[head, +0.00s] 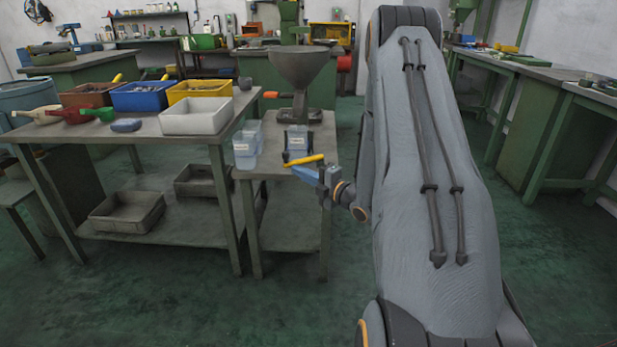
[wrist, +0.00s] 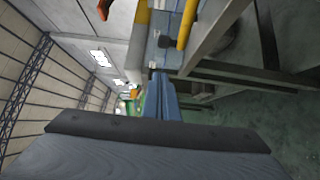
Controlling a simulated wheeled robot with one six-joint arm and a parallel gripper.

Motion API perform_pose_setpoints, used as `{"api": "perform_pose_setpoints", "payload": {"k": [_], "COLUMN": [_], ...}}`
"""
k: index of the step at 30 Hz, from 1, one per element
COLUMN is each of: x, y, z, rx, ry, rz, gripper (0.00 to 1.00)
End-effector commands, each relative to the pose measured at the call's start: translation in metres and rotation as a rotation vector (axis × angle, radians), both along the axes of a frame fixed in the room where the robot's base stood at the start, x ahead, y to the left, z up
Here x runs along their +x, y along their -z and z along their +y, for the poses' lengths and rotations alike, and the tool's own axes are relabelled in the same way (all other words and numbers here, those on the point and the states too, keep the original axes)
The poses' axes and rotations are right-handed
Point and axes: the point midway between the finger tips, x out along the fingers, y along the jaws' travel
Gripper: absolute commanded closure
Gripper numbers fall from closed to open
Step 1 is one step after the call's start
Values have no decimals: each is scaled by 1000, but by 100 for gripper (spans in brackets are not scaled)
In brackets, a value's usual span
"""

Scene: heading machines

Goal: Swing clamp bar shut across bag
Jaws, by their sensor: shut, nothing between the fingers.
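A clear bag with a white label (head: 297,139) stands on the small green-grey stand, under the grey hopper (head: 304,68). A yellow clamp bar (head: 304,160) shows in front of the bag's lower part, slightly slanted. I cannot tell whether it touches the bag. It also shows in the wrist view (wrist: 187,24) at the top, beside the pale bluish bag (wrist: 165,22). My gripper (head: 297,170) has its blue fingers shut and empty, just below and in front of the bar. In the wrist view the shut fingers (wrist: 158,74) point toward the stand, apart from the bar.
Clear labelled containers (head: 245,146) stand left of the bag. A bench to the left carries a white bin (head: 197,117), a yellow bin (head: 200,89) and a blue bin (head: 147,97). An orange handle (head: 271,95) sticks out by the hopper. The floor (head: 190,295) in front is clear.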

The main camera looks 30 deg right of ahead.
Motion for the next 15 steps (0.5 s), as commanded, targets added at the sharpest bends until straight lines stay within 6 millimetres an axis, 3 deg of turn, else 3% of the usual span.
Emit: {"api": "perform_pose_setpoints", "payload": {"k": [6, 15], "x": [42, 71], "y": [1, 1], "z": [13, -7], "rx": [0, 1], "ry": [-2, 1], "rz": [1, 1], "gripper": [100, 100]}}
